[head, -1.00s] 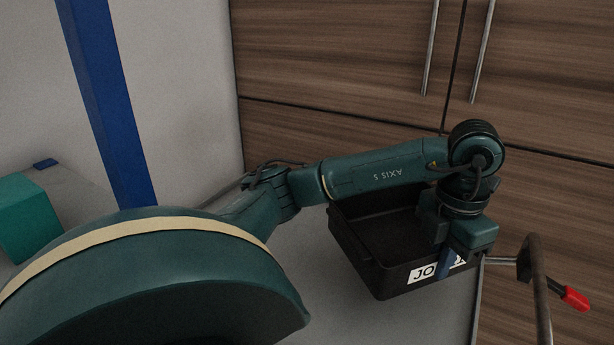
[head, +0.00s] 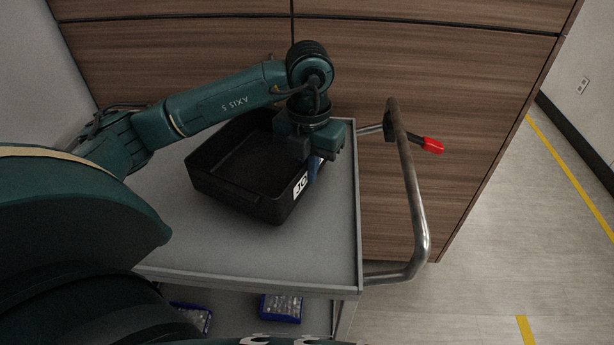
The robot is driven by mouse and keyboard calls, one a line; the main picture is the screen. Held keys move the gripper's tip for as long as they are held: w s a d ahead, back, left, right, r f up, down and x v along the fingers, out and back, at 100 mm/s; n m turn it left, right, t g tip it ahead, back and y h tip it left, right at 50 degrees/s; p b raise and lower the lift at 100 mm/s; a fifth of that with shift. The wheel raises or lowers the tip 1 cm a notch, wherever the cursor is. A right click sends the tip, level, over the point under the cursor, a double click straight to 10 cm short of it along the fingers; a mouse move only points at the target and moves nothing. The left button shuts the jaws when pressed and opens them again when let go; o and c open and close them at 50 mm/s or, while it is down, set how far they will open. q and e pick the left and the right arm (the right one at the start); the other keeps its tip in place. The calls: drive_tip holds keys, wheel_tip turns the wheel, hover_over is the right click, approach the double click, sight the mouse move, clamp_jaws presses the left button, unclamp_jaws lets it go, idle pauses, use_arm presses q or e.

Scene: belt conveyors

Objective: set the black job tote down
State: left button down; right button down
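The black job tote (head: 230,190) is an open, empty-looking box with a white label, partly covered, on its right side. It is at or just over the grey cart top (head: 300,250); I cannot tell if its whole base touches. My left gripper (head: 314,172) points down at the tote's right wall, with a blue finger outside the wall over the label. The other finger is hidden, but the gripper appears shut on the wall. My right gripper is not in view.
The cart's metal handle (head: 418,220) with a red-tipped lever (head: 432,145) stands to the right. Blue bins (head: 281,307) sit on a lower shelf. Wooden cabinets (head: 400,70) stand close behind. The cart top is clear in front of the tote.

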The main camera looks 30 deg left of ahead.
sight(308, 186)
use_arm(q)
wheel_tip(308, 186, down, 3)
drive_tip(key=shift+f, duration=0.1)
drive_tip(key=c, duration=1.6)
unclamp_jaws()
drive_tip(key=shift+c, duration=0.2)
drive_tip(key=shift+r, duration=0.3)
wheel_tip(308, 186, up, 12)
drive_tip(key=shift+f+p, duration=0.15)
drive_tip(key=shift+p, duration=0.15)
drive_tip(key=shift+d+f, duration=0.1)
